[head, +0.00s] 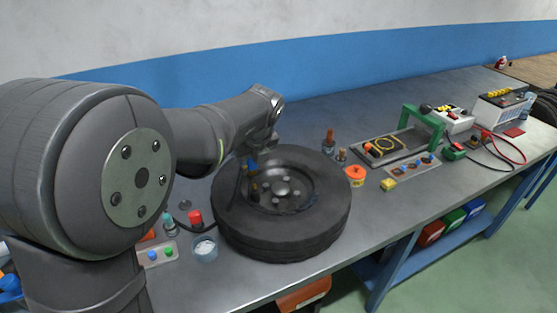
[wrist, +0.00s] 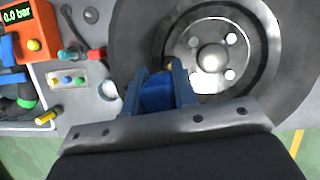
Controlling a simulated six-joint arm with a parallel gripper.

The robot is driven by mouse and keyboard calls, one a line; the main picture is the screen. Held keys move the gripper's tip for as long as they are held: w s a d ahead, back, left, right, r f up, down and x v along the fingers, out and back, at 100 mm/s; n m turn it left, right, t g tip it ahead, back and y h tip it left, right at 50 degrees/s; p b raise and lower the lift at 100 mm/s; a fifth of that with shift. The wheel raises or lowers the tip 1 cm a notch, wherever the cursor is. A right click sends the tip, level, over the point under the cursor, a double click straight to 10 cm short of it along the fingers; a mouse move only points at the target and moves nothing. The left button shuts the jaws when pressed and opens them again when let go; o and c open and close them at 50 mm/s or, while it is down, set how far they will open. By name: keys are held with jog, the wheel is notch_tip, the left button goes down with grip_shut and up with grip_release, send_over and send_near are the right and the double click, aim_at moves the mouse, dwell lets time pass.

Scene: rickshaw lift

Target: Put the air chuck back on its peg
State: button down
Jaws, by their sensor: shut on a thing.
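My gripper (wrist: 158,78) is shut on a blue piece (wrist: 157,94) between its two blue fingers; this seems to be the air chuck, with a brass-coloured part just past the fingertips. In the head view my gripper (head: 254,160) hangs over the left part of the black tyre (head: 283,245), and the blue piece shows small below the arm. The tyre also fills the upper right of the wrist view (wrist: 128,40). Whether the held piece touches the wheel is unclear. I cannot make out the peg with certainty in either view.
An orange box reading 0.0 bar (wrist: 28,32) is at the wrist view's upper left. A button panel (head: 158,254), a red-topped item (head: 195,217) and a clear cup (head: 204,248) stand left of the tyre. A green-handled carrier (head: 425,120) stands to the right. Bare bench lies behind the tyre.

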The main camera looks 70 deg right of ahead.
jog(key=shift+n, duration=0.9)
jog(key=w+f, duration=0.1)
jog(key=w, duration=0.3)
jog(key=w+f, duration=0.2)
jog(key=w, duration=0.2)
jog(key=w+f, duration=0.2)
jog(key=w, duration=0.2)
jog(key=shift+w+a+f, duration=0.15)
jog(key=shift+w+a, duration=0.1)
jog(key=shift+w, duration=0.1)
jog(key=w+a+f+n, duration=0.1)
jog(key=w+a+f, duration=0.1)
jog(key=w, duration=0.4)
jog(key=w+a+f, duration=0.1)
jog(key=w+f, duration=0.2)
jog(key=w, duration=0.2)
jog(key=y, duration=0.1)
send_over(184, 204)
jog(key=shift+s+x, duration=0.15)
jog(key=shift+x, duration=0.95)
jog(key=shift+s+x, duration=0.15)
jog(key=shift+x, duration=1)
jog(key=shift+f, duration=1.8)
jog(key=shift+d, duration=0.1)
jog(key=c, duration=1.1)
grip_release()
jog(key=shift+o, duration=0.5)
jog(key=shift+o, duration=0.8)
